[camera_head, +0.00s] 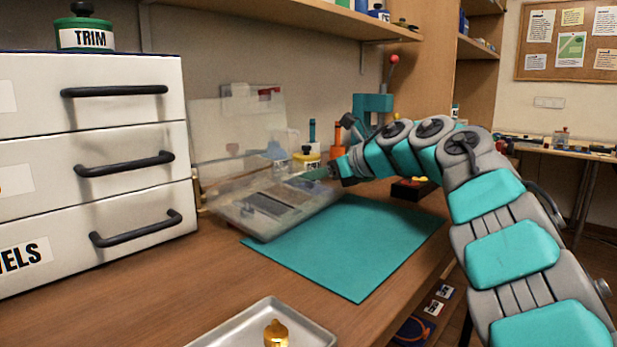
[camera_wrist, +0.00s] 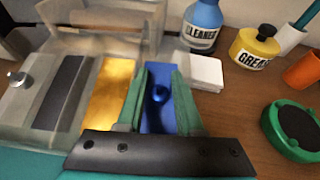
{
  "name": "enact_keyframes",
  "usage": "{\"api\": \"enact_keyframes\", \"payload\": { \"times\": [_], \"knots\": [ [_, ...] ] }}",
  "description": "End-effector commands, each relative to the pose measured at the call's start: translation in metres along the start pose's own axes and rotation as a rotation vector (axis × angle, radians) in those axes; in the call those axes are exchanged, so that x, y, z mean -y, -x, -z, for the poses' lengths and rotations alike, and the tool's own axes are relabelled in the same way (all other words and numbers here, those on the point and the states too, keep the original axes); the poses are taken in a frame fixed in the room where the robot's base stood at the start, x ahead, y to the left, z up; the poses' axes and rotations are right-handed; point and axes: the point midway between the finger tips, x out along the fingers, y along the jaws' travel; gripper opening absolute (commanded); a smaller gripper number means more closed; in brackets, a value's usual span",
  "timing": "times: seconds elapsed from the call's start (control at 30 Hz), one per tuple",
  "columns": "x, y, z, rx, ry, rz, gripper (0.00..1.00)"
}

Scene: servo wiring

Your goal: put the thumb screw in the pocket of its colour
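A blue thumb screw (camera_wrist: 160,93) shows in the wrist view over the blue pocket (camera_wrist: 152,70) of a clear-lidded case. My gripper (camera_wrist: 160,100) has its green fingers on either side of the screw, with gaps between, so it looks open. The case (camera_head: 265,228) is also in the head view, with my gripper (camera_head: 318,173) over its right part. A gold pocket (camera_wrist: 110,85) is left of the blue one, then a dark pocket (camera_wrist: 68,88) and a grey one. A silver thumb screw (camera_wrist: 17,78) is at the far left. A gold thumb screw (camera_head: 276,334) stands in a metal tray (camera_head: 225,335).
A teal mat (camera_head: 350,250) lies in front of the case. White drawers (camera_head: 95,160) stand at the left. A blue cleaner bottle (camera_wrist: 203,25), a yellow grease jar (camera_wrist: 255,48), a white block (camera_wrist: 203,72) and a green round dish (camera_wrist: 275,118) stand close to the case.

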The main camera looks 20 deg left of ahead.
Motion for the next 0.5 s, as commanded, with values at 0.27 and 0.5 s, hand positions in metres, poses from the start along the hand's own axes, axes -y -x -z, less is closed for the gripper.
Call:
{"api": "enact_keyframes", "payload": {
  "times": [0.27,0.5],
  "knots": [
    [0.001,0.044,-0.001,0.001,0.003,0.005,0.38],
    [0.001,0.092,0.0,0.002,-0.001,0.004,0.38]
  ]
}}
